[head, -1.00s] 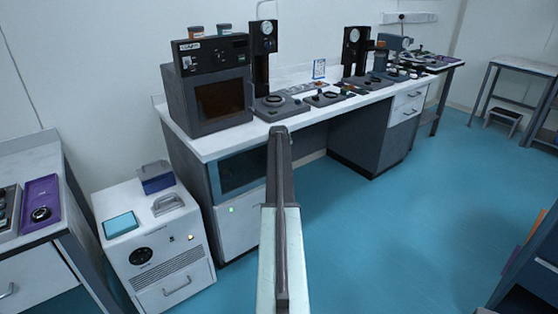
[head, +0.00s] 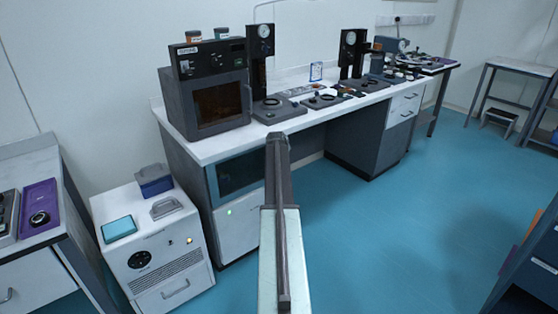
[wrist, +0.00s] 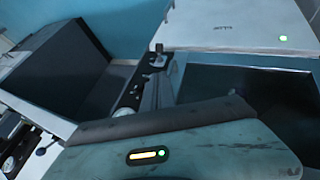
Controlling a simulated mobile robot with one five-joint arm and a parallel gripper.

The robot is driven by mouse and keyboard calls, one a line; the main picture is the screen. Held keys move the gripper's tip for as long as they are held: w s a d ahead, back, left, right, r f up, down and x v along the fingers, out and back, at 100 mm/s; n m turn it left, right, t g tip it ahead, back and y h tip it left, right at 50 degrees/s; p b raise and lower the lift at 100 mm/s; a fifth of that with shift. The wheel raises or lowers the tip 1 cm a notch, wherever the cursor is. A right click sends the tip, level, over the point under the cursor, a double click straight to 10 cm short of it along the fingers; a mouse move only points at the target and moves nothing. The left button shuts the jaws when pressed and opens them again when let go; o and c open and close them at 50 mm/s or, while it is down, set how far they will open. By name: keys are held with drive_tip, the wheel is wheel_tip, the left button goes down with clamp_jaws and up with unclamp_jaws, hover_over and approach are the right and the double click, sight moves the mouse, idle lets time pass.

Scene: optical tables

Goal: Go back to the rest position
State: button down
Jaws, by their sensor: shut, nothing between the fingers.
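My arm rises from the bottom middle of the head view, a pale link below and a dark link above. Its far end stands in front of the long bench (head: 225,146). The gripper's fingers cannot be made out in the head view. In the wrist view my gripper (wrist: 158,50) shows as a narrow dark shape near the middle, its fingers together with nothing between them. A pale part with a yellow bar and a green light fills the bottom of that view.
On the bench stand a dark oven (head: 208,100) and gauge stands (head: 262,75). A white floor unit (head: 155,250) stands at the left, beside a table with a purple tray (head: 40,205). A dark cabinet (head: 530,260) is at the lower right. Blue floor (head: 390,230) lies clear between.

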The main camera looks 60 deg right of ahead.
drive_tip(key=s+r+p, duration=0.5)
drive_tip(key=r, duration=0.2)
drive_tip(key=shift+s+a, duration=0.15)
drive_tip(key=shift+a, duration=0.3)
drive_tip(key=w+a+r+n+y+p, duration=0.15)
drive_tip(key=w+a, duration=0.35)
drive_tip(key=a, duration=0.8)
drive_tip(key=w+a+y+p, duration=0.15)
drive_tip(key=w+a, duration=0.35)
drive_tip(key=a, duration=0.7)
drive_tip(key=w+a+r+y+p, duration=0.1)
drive_tip(key=w+a+p, duration=0.3)
drive_tip(key=a, duration=0.9)
drive_tip(key=s+a+r+g+p, duration=0.1)
drive_tip(key=s+a, duration=0.2)
drive_tip(key=a, duration=1)
drive_tip(key=s+a+r+n+g+y+p, duration=0.1)
drive_tip(key=s+a, duration=0.2)
drive_tip(key=a, duration=1)
drive_tip(key=s+a+r+g+y+p, duration=0.1)
drive_tip(key=s+a, duration=0.2)
drive_tip(key=a, duration=1.1)
drive_tip(key=shift+r+n+g+p, duration=0.25)
drive_tip(key=shift+n+g+p, duration=0.05)
drive_tip(key=shift+n+p, duration=0.1)
drive_tip(key=shift+s+a, duration=0.1)
